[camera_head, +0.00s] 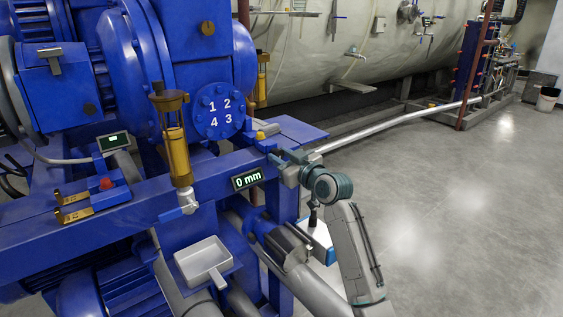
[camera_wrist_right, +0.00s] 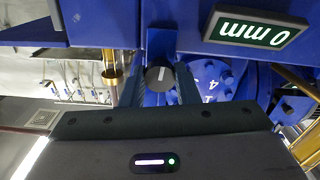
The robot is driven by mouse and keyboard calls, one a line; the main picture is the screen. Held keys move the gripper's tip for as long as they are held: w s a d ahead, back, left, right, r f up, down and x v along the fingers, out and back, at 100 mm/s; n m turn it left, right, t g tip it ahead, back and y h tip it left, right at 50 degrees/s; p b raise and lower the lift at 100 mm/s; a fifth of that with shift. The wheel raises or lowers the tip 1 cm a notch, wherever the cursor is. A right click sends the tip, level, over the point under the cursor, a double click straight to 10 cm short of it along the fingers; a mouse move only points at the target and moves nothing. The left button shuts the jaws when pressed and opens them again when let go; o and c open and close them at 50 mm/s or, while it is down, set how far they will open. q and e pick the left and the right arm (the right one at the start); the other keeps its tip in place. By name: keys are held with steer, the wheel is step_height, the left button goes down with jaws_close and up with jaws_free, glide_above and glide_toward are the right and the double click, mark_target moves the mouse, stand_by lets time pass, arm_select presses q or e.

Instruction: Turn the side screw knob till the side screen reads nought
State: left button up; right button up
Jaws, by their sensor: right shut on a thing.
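The side screen (camera_head: 248,179) on the blue frame reads "0 mm" in the head view. It also shows upside down in the wrist view (camera_wrist_right: 255,30), with the same reading. The side screw knob (camera_wrist_right: 158,77) is a dark round knob with a pale line, seen in the wrist view between the fingers of my right gripper (camera_wrist_right: 159,86). In the head view my right gripper (camera_head: 280,160) is at the frame's right end, beside the screen, and hides the knob. It is shut on the knob. My left gripper is in neither view.
A brass-coloured cylinder (camera_head: 178,150) and a plate numbered 1 to 4 (camera_head: 220,112) stand left of my right gripper. A pale tray (camera_head: 196,268) sits below the frame. A second small screen (camera_head: 113,141) is at the left. The grey floor (camera_head: 460,220) at the right is clear.

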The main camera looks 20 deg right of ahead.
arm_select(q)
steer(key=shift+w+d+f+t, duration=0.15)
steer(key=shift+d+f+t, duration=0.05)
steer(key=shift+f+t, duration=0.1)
arm_select(e)
steer(key=shift+f+n, duration=0.15)
steer(key=shift+n, duration=0.35)
steer(key=o, duration=1)
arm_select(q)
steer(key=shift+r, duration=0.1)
arm_select(e)
steer(key=v, duration=1)
steer(key=shift+s+d, duration=0.15)
steer(key=shift+s, duration=0.25)
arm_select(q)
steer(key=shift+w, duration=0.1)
